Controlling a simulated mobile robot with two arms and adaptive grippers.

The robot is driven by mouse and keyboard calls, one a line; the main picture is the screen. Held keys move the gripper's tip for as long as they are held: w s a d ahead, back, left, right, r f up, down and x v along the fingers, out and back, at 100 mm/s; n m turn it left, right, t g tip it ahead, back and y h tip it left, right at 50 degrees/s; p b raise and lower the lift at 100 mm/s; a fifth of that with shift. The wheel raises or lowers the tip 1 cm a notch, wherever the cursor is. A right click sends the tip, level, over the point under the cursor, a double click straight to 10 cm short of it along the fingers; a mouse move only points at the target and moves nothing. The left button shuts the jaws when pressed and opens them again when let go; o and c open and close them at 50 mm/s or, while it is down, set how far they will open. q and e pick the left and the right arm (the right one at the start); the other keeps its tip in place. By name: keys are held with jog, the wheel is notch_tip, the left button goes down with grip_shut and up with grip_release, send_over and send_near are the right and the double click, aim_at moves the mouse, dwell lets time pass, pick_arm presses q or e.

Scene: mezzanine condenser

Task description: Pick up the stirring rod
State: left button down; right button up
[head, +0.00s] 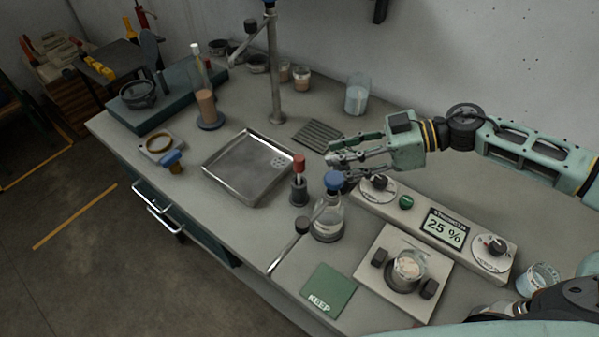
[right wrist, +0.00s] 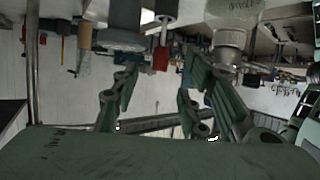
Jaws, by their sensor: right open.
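A thin, pale metal rod (head: 285,254) with a dark round knob lies slantwise near the front edge of the bench in the head view. It looks like the stirring rod, but I cannot be sure. My right gripper (head: 333,152) is open and empty above the back of the bench, near a dark ribbed mat and well apart from the rod. In the right wrist view its two fingers (right wrist: 158,88) are spread with nothing between them. I cannot make out the rod there. My left gripper is not in view.
A blue-capped bottle (head: 328,220) and a red-topped tool in a dark holder (head: 299,190) stand close to the rod. A metal tray (head: 223,179) lies left, a control panel (head: 389,207) right.

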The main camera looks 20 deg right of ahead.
aim_at(299, 159)
jog(key=p+x, duration=0.3)
jog(key=x, duration=0.4)
jog(key=shift+a, duration=0.3)
jog(key=shift+d, duration=0.1)
jog(key=shift+c, duration=0.9)
jog(key=shift+r, duration=0.1)
jog(key=c, duration=0.8)
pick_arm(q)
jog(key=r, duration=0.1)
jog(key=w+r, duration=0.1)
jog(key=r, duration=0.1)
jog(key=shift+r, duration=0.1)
